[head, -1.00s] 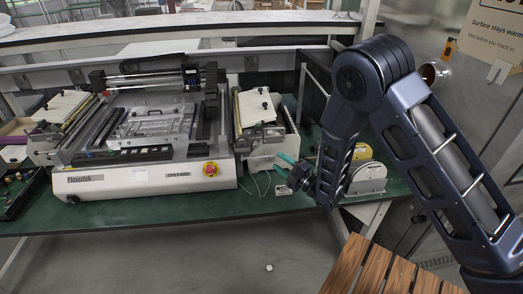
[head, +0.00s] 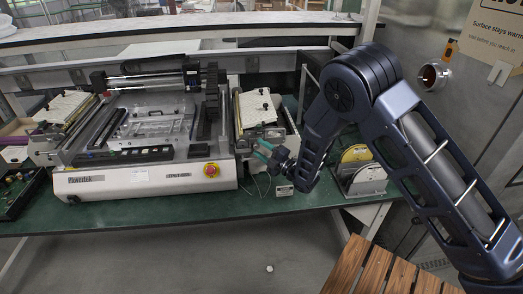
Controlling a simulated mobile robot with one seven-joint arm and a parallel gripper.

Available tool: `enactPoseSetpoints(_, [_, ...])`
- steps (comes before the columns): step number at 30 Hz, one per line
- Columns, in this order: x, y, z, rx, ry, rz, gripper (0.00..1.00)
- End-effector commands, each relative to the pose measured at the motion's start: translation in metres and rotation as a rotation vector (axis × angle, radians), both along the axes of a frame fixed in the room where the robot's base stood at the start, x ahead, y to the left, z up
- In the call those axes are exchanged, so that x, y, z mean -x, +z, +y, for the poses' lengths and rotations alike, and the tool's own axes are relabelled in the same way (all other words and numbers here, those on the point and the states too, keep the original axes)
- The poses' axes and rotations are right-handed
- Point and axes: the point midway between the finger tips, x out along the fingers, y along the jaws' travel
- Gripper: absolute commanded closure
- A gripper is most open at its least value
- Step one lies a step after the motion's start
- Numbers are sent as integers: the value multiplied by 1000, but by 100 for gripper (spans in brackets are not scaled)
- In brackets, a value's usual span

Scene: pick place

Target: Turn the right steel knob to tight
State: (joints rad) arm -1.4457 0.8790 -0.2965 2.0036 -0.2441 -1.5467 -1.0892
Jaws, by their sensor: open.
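The Plovertek machine (head: 140,178) stands on the green bench, with a side unit (head: 248,115) at its right end. Small dark knobs (head: 264,106) show on the pale plate of this unit. Metal parts sit at the unit's front, but I cannot clearly single out the right steel knob at this size. My gripper (head: 258,151) has teal fingers, spread apart and empty. It points left at the front of the right side unit, just below those metal parts. I cannot tell whether it touches anything.
A yellow-and-grey reel holder (head: 362,175) stands behind my forearm on the right. A wooden slatted surface (head: 385,268) is at the front right. A thin cable hangs below my gripper.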

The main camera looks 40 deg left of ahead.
Motion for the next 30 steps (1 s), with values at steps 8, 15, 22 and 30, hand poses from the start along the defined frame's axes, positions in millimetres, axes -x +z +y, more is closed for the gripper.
enactPoseSetpoints(8, [0,1,3,0,0,0,55])
enactPoseSetpoints(15, [0,1,3,0,0,0,91])
enactPoseSetpoints(22, [0,0,3,-13,-1,14,99])
enactPoseSetpoints(30, [0,-4,4,-123,-1,126,99])
